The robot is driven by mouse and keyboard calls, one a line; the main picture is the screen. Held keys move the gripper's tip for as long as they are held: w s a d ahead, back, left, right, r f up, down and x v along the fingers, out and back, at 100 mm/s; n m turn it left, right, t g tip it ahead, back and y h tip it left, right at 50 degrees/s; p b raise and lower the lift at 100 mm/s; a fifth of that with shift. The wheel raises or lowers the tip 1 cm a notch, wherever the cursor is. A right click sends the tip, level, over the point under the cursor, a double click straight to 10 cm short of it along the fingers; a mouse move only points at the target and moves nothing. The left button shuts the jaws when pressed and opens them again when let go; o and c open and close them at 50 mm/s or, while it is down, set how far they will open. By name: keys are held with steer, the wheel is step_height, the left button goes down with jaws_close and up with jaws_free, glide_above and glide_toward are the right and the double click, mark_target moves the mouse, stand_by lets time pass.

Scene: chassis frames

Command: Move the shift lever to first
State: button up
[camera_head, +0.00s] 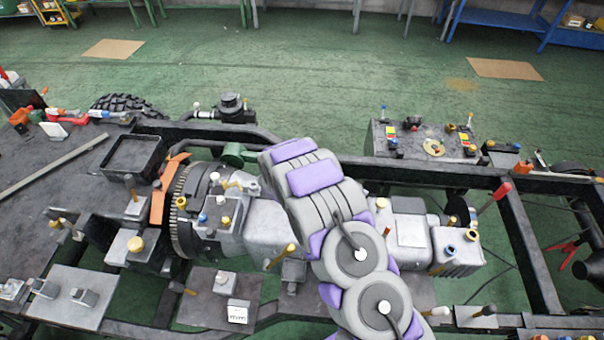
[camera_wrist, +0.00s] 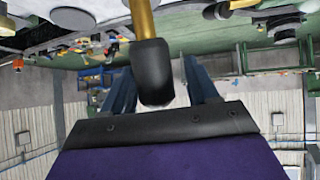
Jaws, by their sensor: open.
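In the wrist view a gold rod with a black knob (camera_wrist: 153,75), which looks like the shift lever, comes down from the top of the picture. My gripper (camera_wrist: 160,66) is open, with one dark blue finger on each side of the knob. The knob overlaps the gap between the fingers; I cannot tell whether it touches either one. The rod's base is out of view there. In the head view my purple and grey arm lies over the middle of the grey gearbox (camera_head: 409,228). My gripper is hidden there, and I cannot make out the black knob.
A black chassis frame (camera_head: 525,245) surrounds the gearbox. A red-handled lever (camera_head: 501,191) stands at the right. A ring gear (camera_head: 182,210) and an orange part (camera_head: 160,190) are at the left. A grey block with coloured caps (camera_head: 415,140) sits behind. Green floor beyond is largely clear.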

steer(key=v, duration=1.7)
steer(key=shift+a+b, duration=0.25)
steer(key=shift+b, duration=0.15)
steer(key=s+d+r+n+g+y+b, duration=0.3)
steer(key=s+r+g+y+b, duration=0.3)
steer(key=s+b, duration=0.4)
steer(key=s+d+g+h+b, duration=0.1)
steer(key=s+d+b, duration=0.1)
steer(key=s+d, duration=0.4)
steer(key=s+d+g+h+b, duration=0.1)
steer(key=s+d+g+b, duration=0.1)
steer(key=s+d, duration=0.5)
steer(key=s+d+g+h+b, duration=0.1)
steer(key=s+d, duration=0.6)
steer(key=s, duration=0.9)
steer(key=shift+f+m+g+b, duration=0.2)
steer(key=shift+m+g+b, duration=0.2)
steer(key=shift+g+b, duration=0.25)
